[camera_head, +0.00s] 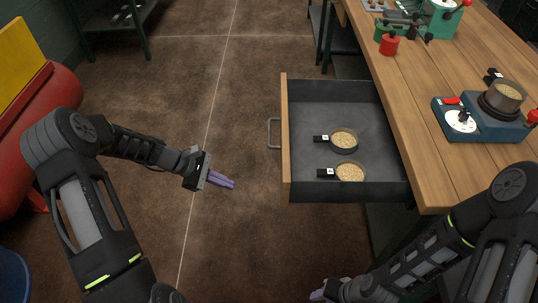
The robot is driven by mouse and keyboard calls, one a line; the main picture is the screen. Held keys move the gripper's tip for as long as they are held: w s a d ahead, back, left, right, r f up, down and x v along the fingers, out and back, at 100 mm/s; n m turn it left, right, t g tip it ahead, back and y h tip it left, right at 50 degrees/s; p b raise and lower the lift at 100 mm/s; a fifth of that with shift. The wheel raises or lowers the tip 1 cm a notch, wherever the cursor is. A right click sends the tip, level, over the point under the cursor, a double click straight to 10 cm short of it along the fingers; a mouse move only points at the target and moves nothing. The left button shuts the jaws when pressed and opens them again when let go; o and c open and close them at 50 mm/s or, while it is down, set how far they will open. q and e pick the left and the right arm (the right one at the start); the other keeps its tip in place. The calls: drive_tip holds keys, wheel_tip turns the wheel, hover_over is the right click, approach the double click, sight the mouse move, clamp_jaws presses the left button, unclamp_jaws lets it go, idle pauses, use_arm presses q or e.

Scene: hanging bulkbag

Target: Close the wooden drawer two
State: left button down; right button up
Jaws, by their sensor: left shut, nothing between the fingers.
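The wooden drawer (285,139) stands pulled out from under the wooden table (440,125), with its wooden front panel and metal handle (271,133) facing left. Inside its dark tray lie two round pans (344,139) and (350,172) with grainy tan contents and black handles. My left gripper (221,181) is shut and empty, in the air to the left of the drawer front, a little below the handle in the picture and apart from it. My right gripper (318,295) is at the bottom edge, mostly cut off and hidden, so its jaws cannot be judged.
On the table stand a blue device (495,120) with a round metal pot on it, and green equipment (440,18) with a red knob (389,45). A red cylinder (40,110) is at the left. The floor left of the drawer is clear.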

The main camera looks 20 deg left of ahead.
use_arm(q)
wheel_tip(320, 180, up, 14)
drive_tip(key=w+n+h, duration=0.1)
drive_tip(key=n+h, duration=0.1)
drive_tip(key=h, duration=0.3)
drive_tip(key=shift+w+a+r+n+t, duration=0.2)
drive_tip(key=shift+w+a+n+t, duration=0.1)
drive_tip(key=shift+w+a, duration=0.1)
drive_tip(key=shift+d, duration=0.1)
drive_tip(key=r+x, duration=0.1)
drive_tip(key=x, duration=1.2)
drive_tip(key=shift+d, duration=0.55)
drive_tip(key=shift+w+d, duration=0.1)
drive_tip(key=shift+d, duration=0.05)
